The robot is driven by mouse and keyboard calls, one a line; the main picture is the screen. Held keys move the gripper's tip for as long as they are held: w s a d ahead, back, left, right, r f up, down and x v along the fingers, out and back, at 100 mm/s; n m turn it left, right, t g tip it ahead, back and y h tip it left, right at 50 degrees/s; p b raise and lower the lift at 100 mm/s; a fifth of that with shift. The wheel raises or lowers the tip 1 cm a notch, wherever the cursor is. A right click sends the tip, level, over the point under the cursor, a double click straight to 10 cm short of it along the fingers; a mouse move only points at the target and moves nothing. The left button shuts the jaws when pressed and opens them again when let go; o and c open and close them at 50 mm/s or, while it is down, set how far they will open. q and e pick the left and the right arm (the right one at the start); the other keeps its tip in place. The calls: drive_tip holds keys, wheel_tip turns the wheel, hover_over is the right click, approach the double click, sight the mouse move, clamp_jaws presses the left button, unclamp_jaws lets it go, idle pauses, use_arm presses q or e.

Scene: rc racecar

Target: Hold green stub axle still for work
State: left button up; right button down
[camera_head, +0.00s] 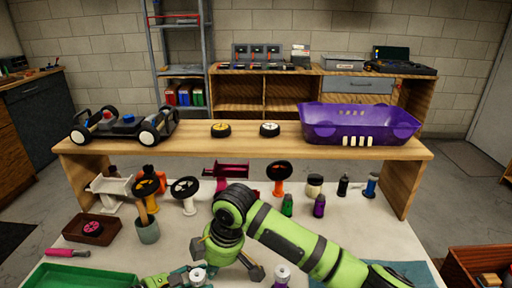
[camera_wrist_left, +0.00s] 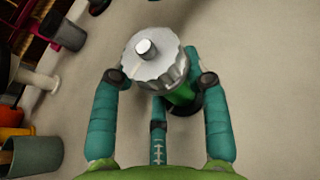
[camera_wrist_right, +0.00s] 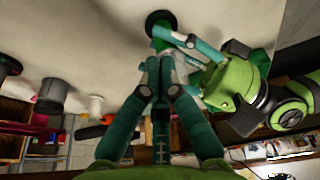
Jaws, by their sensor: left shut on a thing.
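The green stub axle (camera_wrist_left: 183,95) stands on a black round base in the left wrist view, with a toothed silver hub (camera_wrist_left: 155,65) on top. My left gripper (camera_wrist_left: 157,80) has its teal fingers on either side of it and is shut on it. The silver hub also shows at the bottom of the head view (camera_head: 198,275). In the right wrist view, my right gripper (camera_wrist_right: 159,68) has its fingers close together in front of the green stub axle (camera_wrist_right: 160,45), and nothing shows between them. Whether the right fingertips touch the axle is hidden.
A grey-green cup (camera_head: 147,231), a white stand with a black wheel (camera_head: 186,195) and several bottles crowd the table behind. A raised shelf holds the car chassis (camera_head: 122,126) and purple body (camera_head: 358,124). A green tray (camera_head: 80,277) lies front left.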

use_arm(q)
drive_tip(key=shift+f, duration=0.1)
use_arm(e)
wheel_tip(320, 180, up, 4)
drive_tip(key=shift+s+d+r, duration=0.1)
drive_tip(key=shift+s, duration=0.05)
use_arm(q)
drive_tip(key=o, duration=1.3)
drive_tip(key=shift+c, duration=0.2)
drive_tip(key=shift+a, duration=0.1)
drive_tip(key=v, duration=1.2)
